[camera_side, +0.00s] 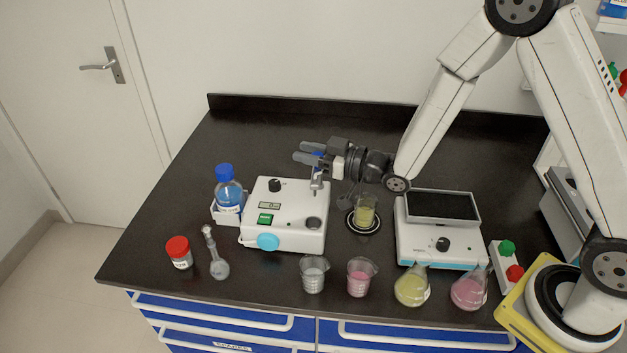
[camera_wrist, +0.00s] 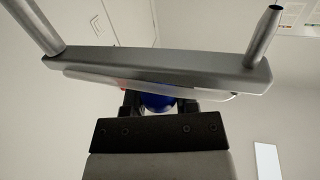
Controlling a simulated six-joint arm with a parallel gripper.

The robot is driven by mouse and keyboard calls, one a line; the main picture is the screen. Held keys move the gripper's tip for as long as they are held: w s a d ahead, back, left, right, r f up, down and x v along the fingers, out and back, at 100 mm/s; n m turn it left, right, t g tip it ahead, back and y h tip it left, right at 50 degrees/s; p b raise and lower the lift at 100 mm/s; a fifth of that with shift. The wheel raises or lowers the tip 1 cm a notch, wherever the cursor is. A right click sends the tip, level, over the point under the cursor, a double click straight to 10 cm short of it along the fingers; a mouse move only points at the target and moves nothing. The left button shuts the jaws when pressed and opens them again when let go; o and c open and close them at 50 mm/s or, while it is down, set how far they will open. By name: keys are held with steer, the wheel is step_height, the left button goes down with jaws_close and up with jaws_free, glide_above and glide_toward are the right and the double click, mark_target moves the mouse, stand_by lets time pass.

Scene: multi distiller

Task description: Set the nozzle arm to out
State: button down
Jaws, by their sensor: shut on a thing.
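The white distiller unit (camera_side: 285,232) stands on the dark bench, with a black knob, a green switch and a round light-blue part on its front. The metal nozzle arm (camera_side: 317,181) rises at its back right. In the wrist view the nozzle arm (camera_wrist: 160,66) is a grey bar crossing the picture, with a tube at each end. My gripper (camera_side: 309,153) is above the back right of the unit, level and pointing left. It is shut on the nozzle arm at a blue knob (camera_wrist: 158,102), seen between the dark fingers. The exact contact is partly hidden.
A beaker of yellow liquid (camera_side: 364,213) stands right of the unit, near a white device with a dark top (camera_side: 440,235). A blue-capped bottle (camera_side: 229,192) is to the left. Beakers and flasks line the front edge. The bench behind the unit is clear.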

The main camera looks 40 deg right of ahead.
steer(key=shift+s+n+y, duration=0.1)
steer(key=shift+n+y, duration=0.2)
steer(key=shift+y, duration=0.1)
steer(key=shift+s+d+n+g+y, duration=0.25)
steer(key=shift+n+g+y, duration=0.3)
steer(key=shift+g+y, duration=0.1)
steer(key=shift+s+d+n+g+y, duration=0.25)
steer(key=shift+n+g+y, duration=0.35)
steer(key=shift+g+y, duration=0.1)
steer(key=shift+s+d+n+g+y, duration=0.25)
steer(key=shift+n+g+y, duration=0.3)
steer(key=shift+g+y, duration=0.1)
steer(key=shift+s+d+n+g+y, duration=0.25)
steer(key=shift+d+n+g+y, duration=0.5)
steer(key=shift+n+g, duration=1.5)
steer(key=shift+s+d+n+g+y, duration=0.3)
steer(key=shift+d+n+g, duration=0.95)
steer(key=shift+g, duration=1.85)
steer(key=shift+s+d+n+g+y, duration=0.15)
steer(key=shift+d+n+g+y, duration=0.6)
steer(key=shift+n+g, duration=1.55)
steer(key=shift+d+m+g, duration=0.15)
steer(key=shift+m+g, duration=0.15)
steer(key=shift+g, duration=0.25)
steer(key=shift+c, duration=1.9)
jaws_free()
